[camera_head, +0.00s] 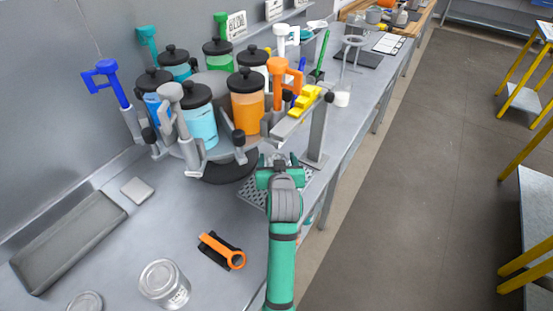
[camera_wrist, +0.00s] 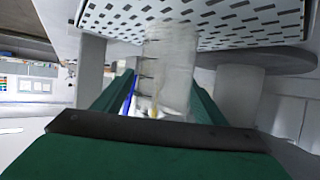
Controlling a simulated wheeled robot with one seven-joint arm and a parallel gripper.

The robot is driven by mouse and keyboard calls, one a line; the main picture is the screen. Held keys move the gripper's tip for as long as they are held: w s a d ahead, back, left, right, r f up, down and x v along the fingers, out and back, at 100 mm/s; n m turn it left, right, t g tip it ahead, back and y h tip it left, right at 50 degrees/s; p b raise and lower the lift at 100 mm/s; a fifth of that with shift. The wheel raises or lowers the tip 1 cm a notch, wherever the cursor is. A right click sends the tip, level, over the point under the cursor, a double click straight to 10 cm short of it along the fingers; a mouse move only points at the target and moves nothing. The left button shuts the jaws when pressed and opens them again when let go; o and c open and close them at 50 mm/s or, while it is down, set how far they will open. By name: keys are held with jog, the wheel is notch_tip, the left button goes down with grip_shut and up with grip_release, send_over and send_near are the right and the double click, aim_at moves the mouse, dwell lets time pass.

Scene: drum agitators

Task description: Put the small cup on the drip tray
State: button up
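My gripper (camera_head: 280,178) is over the perforated drip tray (camera_head: 253,193) at the foot of the drum stand. In the wrist view, the small clear cup (camera_wrist: 170,62), with dark graduation marks, is between my two green fingers. The fingertips sit close on both sides of it, and the gripper looks shut on it. One end of the cup overlaps the edge of the drip tray (camera_wrist: 225,25) in that view; I cannot tell whether they touch. In the head view my gripper hides the cup.
The carousel of colored drums, with an orange drum (camera_head: 247,98), stands just behind my gripper. A grey post (camera_head: 317,135) with a yellow stepped block (camera_head: 305,101) rises close to its right. A metal can (camera_head: 163,282) and an orange-handled tool (camera_head: 222,251) lie at the front left.

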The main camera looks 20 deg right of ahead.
jog(key=shift+r, duration=0.1)
jog(key=shift+s+a+r, duration=0.1)
jog(key=shift+s, duration=0.05)
jog(key=v, duration=1.1)
jog(key=shift+s+r, duration=0.15)
jog(key=shift+s, duration=0.1)
jog(key=shift+a, duration=0.1)
